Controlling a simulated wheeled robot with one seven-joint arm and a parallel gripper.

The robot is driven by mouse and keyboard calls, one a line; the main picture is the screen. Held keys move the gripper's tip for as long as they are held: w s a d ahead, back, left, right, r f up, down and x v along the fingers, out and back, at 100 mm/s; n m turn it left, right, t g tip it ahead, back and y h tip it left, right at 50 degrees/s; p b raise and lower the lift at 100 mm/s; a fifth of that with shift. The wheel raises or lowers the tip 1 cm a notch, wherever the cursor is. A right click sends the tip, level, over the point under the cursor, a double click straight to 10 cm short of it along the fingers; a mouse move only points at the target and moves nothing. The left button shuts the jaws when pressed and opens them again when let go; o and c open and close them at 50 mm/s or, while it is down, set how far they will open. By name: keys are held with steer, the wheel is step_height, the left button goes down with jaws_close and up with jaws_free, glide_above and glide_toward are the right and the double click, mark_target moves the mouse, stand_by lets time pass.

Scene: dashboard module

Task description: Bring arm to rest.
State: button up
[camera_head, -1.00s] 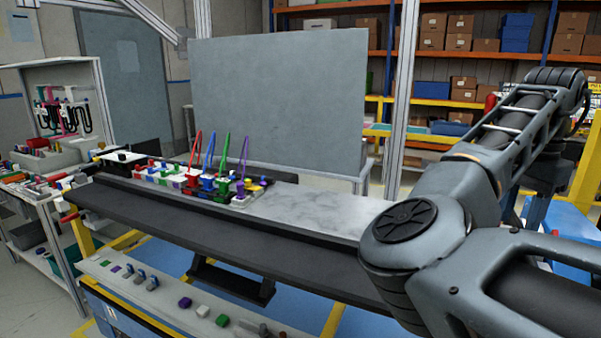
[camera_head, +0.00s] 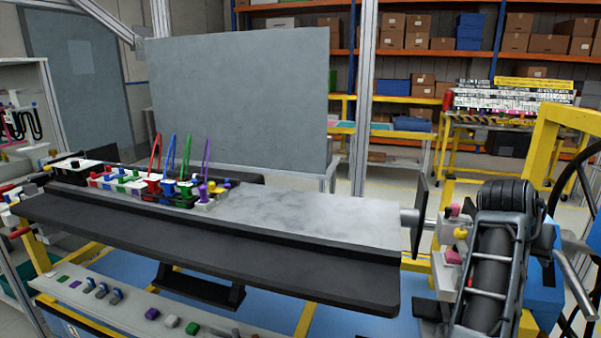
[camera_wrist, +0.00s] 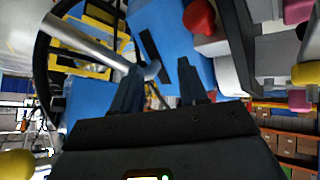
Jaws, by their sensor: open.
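My arm (camera_head: 490,265) shows at the lower right of the head view, beside the right end of the dashboard module's long dark beam (camera_head: 220,247). My gripper cannot be made out in the head view. In the wrist view my gripper (camera_wrist: 160,85) has its two dark fingers apart, with nothing between them. Beyond the fingers are a blue surface (camera_wrist: 172,40) and a grey bar (camera_wrist: 95,42). The dashboard beam carries a row of colored connectors (camera_head: 150,187) with red, blue, green and purple levers standing up.
A yellow frame (camera_head: 545,130) and a dark steering wheel (camera_head: 592,175) stand close to my arm on the right. Pink and yellow knobs (camera_head: 461,233) sit just left of the arm. A grey panel (camera_head: 240,100) stands behind the beam. Shelves with boxes are farther back.

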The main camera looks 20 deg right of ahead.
steer(key=s+a+f+n+t+y, duration=0.2)
steer(key=s+a+f+n+t, duration=0.45)
steer(key=s+a, duration=0.2)
steer(key=s+a+f+n+t+y, duration=0.1)
steer(key=s+a+f+n+t, duration=0.6)
steer(key=a, duration=0.3)
steer(key=s+a+r+y, duration=0.3)
steer(key=s+a+r, duration=0.1)
steer(key=s+a, duration=0.5)
steer(key=s+a+r+y, duration=0.3)
steer(key=s+a, duration=0.5)
steer(key=s, duration=0.3)
steer(key=shift+s+a+r, duration=0.15)
steer(key=shift+a+r, duration=0.2)
steer(key=shift+r, duration=0.05)
steer(key=shift+m, duration=0.25)
